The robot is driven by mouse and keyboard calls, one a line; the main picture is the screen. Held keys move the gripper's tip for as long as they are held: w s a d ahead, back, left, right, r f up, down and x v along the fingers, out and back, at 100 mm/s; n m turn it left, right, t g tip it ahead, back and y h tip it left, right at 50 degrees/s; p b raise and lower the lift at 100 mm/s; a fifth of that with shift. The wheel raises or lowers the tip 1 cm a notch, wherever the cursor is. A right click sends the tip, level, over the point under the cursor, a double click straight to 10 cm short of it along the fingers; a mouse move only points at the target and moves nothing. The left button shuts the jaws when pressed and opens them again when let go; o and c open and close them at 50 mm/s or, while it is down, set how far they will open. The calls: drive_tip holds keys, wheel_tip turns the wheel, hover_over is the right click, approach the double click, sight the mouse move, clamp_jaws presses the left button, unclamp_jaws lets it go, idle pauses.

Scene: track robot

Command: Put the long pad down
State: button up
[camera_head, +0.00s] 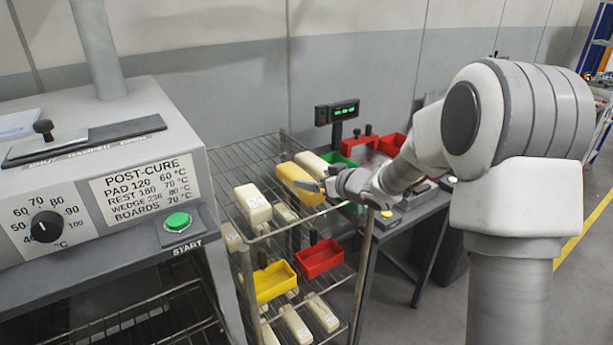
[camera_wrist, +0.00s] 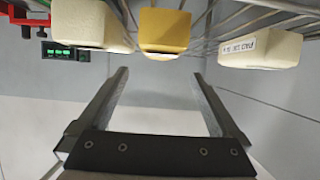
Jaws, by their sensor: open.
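My gripper (camera_head: 328,186) is open at the near right end of a yellow block (camera_head: 298,181) on the wire rack's top shelf. In the wrist view my open gripper's two fingers (camera_wrist: 159,74) have nothing between them. The yellow block (camera_wrist: 165,30) shows end-on just beyond the fingertips, apart from them. A cream block (camera_head: 312,163) lies behind the yellow one. A cream labelled pad (camera_head: 253,204) lies to the left; its label reads "PAD" in the wrist view (camera_wrist: 258,50). I cannot tell which block is the long pad.
The wire rack (camera_head: 262,150) has lower shelves with a yellow bin (camera_head: 275,283), a red bin (camera_head: 320,258) and cream blocks. A post-cure oven (camera_head: 140,190) stands at left. A scale display (camera_head: 337,112) and red bins stand at the right bench.

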drive_tip(key=s+d+r+m+h, duration=0.5)
drive_tip(key=s+d+r+h, duration=0.5)
drive_tip(key=s+d, duration=0.5)
drive_tip(key=s+a+f+m+g+y, duration=0.1)
drive_tip(key=s+g, duration=0.4)
drive_tip(key=s, duration=1.9)
drive_tip(key=shift+a+f+m+g+y, duration=0.15)
drive_tip(key=shift+a+m+g+y, duration=0.2)
drive_tip(key=shift+a+y, duration=0.3)
drive_tip(key=shift+s+d, duration=0.1)
